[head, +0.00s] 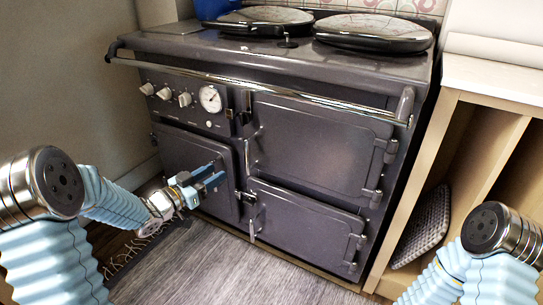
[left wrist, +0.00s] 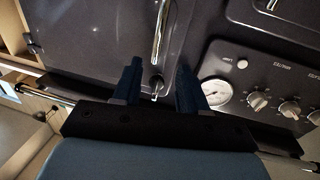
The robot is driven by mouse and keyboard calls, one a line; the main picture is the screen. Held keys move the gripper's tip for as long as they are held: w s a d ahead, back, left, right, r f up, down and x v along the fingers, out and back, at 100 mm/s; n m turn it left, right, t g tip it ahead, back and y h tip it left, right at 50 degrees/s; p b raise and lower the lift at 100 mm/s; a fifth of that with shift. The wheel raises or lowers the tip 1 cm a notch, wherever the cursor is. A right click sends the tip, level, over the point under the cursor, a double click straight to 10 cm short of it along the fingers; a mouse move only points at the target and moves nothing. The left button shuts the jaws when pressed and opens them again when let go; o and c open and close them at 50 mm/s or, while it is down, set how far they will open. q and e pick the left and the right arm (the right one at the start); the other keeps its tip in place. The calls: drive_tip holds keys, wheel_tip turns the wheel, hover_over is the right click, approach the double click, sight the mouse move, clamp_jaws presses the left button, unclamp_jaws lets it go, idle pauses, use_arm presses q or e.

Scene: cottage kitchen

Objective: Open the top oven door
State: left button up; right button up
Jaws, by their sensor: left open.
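The top oven door (head: 320,145) is the upper right dark grey door of the range, and it is shut. Its hinges are on the right, and a latch with an upright chrome handle (head: 250,150) is at its left edge. My left gripper (head: 218,173) is open and empty, left of the handle and in front of the lower left door. In the left wrist view, the door (left wrist: 85,35) fills the upper left. The handle (left wrist: 160,35) shows beyond and between the open blue fingers (left wrist: 159,68); contact cannot be seen. My right gripper is out of view.
A chrome rail (head: 270,88) runs across the range's front above the doors. Knobs and a round gauge (head: 210,98) are left of the top door. A lower oven door (head: 305,228) is below it. A wooden shelf unit (head: 475,150) stands close on the right.

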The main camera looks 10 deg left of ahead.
sight(245, 155)
use_arm(q)
drive_tip(key=p+x, duration=0.1)
drive_tip(key=x, duration=1.2)
drive_tip(key=shift+w+d+r, duration=0.15)
drive_tip(key=shift+w+d, duration=0.05)
drive_tip(key=shift+d, duration=0.05)
clamp_jaws()
